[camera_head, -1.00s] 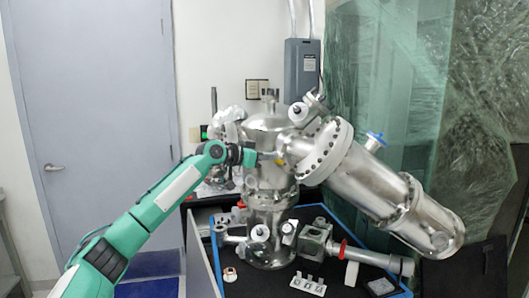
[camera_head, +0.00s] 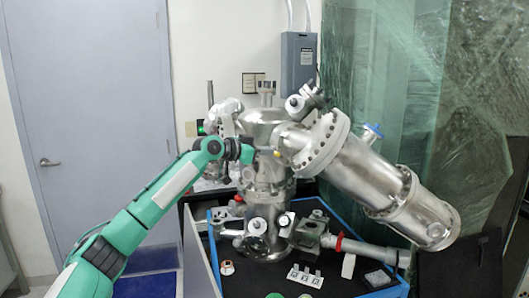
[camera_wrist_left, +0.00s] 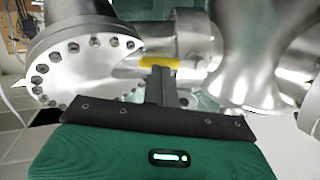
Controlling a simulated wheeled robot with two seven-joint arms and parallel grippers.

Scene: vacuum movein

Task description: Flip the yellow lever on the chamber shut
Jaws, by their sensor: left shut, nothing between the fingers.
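The steel vacuum chamber (camera_head: 266,180) stands upright in the middle of the head view. The yellow lever shows as a small yellow spot (camera_head: 277,153) on its front, where the wide flanged tube joins. In the left wrist view the yellow lever (camera_wrist_left: 160,63) lies crosswise just beyond my fingertips. My left gripper (camera_head: 252,153) is shut and empty, its tip just left of the lever in the head view. In the wrist view my left gripper (camera_wrist_left: 160,74) overlaps the lever's lower edge; I cannot tell if they touch. My right gripper is not in view.
A large flanged steel tube (camera_head: 375,182) slopes down to the right from the chamber. The chamber stands in a blue-edged black tray (camera_head: 330,287) with loose fittings and a white block (camera_head: 305,277). A flange with bolts (camera_wrist_left: 85,65) is close left of my fingers.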

